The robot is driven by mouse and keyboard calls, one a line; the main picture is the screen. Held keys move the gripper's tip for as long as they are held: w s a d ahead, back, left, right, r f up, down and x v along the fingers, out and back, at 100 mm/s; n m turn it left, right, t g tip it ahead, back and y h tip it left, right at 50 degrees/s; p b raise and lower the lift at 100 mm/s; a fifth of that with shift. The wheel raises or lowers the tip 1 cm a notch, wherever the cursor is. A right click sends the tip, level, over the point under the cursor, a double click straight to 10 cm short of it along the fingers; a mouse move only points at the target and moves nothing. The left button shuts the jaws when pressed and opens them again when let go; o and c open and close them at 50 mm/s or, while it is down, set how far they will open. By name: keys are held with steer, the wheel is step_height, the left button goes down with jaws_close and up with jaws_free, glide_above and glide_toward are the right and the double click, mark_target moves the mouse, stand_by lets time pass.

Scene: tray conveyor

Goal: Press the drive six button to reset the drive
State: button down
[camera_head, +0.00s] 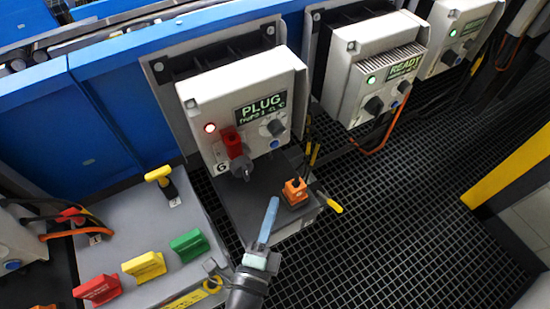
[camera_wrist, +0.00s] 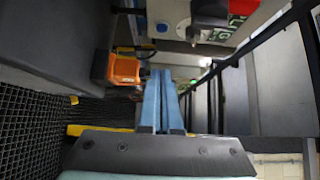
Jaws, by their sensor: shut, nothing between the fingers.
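The drive six box (camera_head: 203,95) is white, with a "6" label, a lit red lamp (camera_head: 210,128) and a green display (camera_head: 262,108) reading "PLUG" above smaller text. A small blue button (camera_head: 274,143) sits low on its front, below a dark knob. It also shows as a blue dot in the wrist view (camera_wrist: 162,28). My gripper (camera_head: 273,201) has its blue fingers together and empty, in front of and below the box, apart from the button. The fingers also show in the wrist view (camera_wrist: 160,73).
An orange plug (camera_head: 294,192) rests on the dark ledge (camera_head: 245,200) beside my fingers. A red switch piece (camera_head: 232,143) juts from the box. A grey bench (camera_head: 130,215) with red, yellow and green handles lies left. Another drive showing "READY" (camera_head: 405,65) stands right.

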stand_by(0.3)
glide_toward(281, 139)
steer(key=w+d, duration=0.2)
steer(key=w, duration=0.1)
steer(key=shift+w+a+b, duration=0.4)
steer(key=shift+w+b, duration=0.05)
steer(key=shift+w, duration=0.25)
